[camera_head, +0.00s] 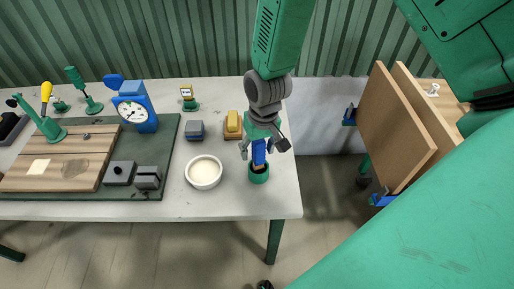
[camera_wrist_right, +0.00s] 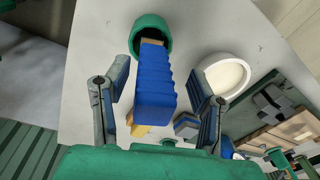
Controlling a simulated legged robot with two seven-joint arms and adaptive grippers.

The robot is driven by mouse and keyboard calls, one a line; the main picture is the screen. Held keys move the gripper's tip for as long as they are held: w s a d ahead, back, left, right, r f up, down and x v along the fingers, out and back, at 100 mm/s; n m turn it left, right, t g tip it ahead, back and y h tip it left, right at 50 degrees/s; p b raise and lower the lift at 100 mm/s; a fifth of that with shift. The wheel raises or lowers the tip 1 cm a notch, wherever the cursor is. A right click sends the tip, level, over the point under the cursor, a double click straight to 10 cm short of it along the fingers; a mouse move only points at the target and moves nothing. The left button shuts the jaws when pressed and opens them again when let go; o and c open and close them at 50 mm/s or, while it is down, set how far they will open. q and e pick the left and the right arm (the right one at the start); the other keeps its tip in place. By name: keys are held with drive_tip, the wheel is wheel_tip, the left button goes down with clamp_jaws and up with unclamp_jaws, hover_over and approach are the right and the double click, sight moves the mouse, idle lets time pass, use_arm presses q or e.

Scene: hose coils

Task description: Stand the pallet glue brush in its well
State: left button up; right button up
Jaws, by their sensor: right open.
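The glue brush has a blue handle (camera_head: 259,152) and a tan lower part. It stands roughly upright with its lower end inside the mouth of the green round well (camera_head: 258,174), near the table's right front corner. The right wrist view shows the blue handle (camera_wrist_right: 155,88) reaching into the well (camera_wrist_right: 151,24). How deep the bristles sit is hidden. My right gripper (camera_head: 263,146) is above the well and open. Its fingers lie on either side of the handle, with gaps visible in the right wrist view (camera_wrist_right: 157,78). My left gripper is not in view.
A white bowl (camera_head: 204,173) of pale contents stands just left of the well. A yellow block on a wooden base (camera_head: 233,125) and a grey-blue block (camera_head: 195,131) stand behind. A blue dial gauge (camera_head: 133,112) stands farther left. Wooden panels (camera_head: 396,125) stand right of the table.

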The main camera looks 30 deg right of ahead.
sight(259, 142)
drive_tip(key=shift+r, duration=0.1)
drive_tip(key=shift+s+d+r+p, duration=0.1)
drive_tip(key=shift+r+p, duration=1.15)
drive_tip(key=shift+r, duration=0.1)
drive_tip(key=shift+s+d+r+p, duration=0.1)
drive_tip(key=shift+r+p, duration=1.15)
drive_tip(key=shift+r, duration=0.1)
drive_tip(key=shift+d+r+p, duration=0.1)
drive_tip(key=shift+r+p, duration=0.4)
drive_tip(key=shift+r, duration=0.7)
drive_tip(key=shift+r, duration=0.25)
wheel_tip(259, 142, up, 11)
drive_tip(key=shift+s+d+r, duration=0.2)
drive_tip(key=shift+s+d, duration=0.15)
drive_tip(key=shift+s, duration=0.05)
